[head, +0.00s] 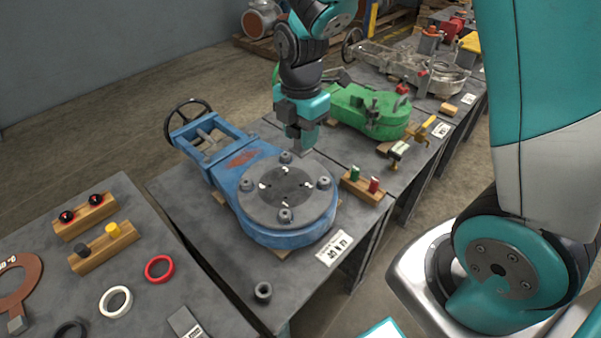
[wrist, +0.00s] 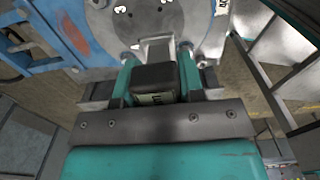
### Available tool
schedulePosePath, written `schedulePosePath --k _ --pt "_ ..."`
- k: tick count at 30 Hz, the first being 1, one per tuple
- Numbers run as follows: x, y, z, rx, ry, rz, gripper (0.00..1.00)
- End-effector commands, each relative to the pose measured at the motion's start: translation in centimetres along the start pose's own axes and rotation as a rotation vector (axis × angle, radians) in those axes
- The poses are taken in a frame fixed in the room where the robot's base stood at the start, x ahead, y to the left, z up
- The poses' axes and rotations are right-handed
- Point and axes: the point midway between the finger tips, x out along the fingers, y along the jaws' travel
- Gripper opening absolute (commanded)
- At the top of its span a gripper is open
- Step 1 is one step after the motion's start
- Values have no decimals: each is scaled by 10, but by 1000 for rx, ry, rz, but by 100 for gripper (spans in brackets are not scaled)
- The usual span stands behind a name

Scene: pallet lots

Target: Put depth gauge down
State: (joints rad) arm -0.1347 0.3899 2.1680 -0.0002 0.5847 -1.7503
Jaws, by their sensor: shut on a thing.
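The depth gauge (wrist: 155,82) is a dark block with a small pale display and a flat grey metal piece at its far end. My gripper (wrist: 156,85) is shut on it, with one teal finger on each side. The gauge is mostly hidden there by the fingers. I cannot tell whether its tip touches the flange.
A wooden block (head: 361,187) with green and red plugs stands right of the valve. A dark bushing (head: 263,292) and a white label (head: 334,248) lie in front. The left bench holds a red ring (head: 159,268) and a white ring (head: 115,302). A green valve (head: 372,112) stands behind.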

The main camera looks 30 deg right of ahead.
Motion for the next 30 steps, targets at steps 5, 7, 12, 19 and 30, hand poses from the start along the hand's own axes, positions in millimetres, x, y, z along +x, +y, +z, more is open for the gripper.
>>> schedulePosePath --k 5,7,12,19,30 --pt "44 0 0 0 1 -4 0" --pt "54 0 0 0 0 -2 0" --pt "66 0 0 0 0 0 0" --pt "100 0 0 0 0 -1 0" --pt "106 1 0 0 0 2 0"
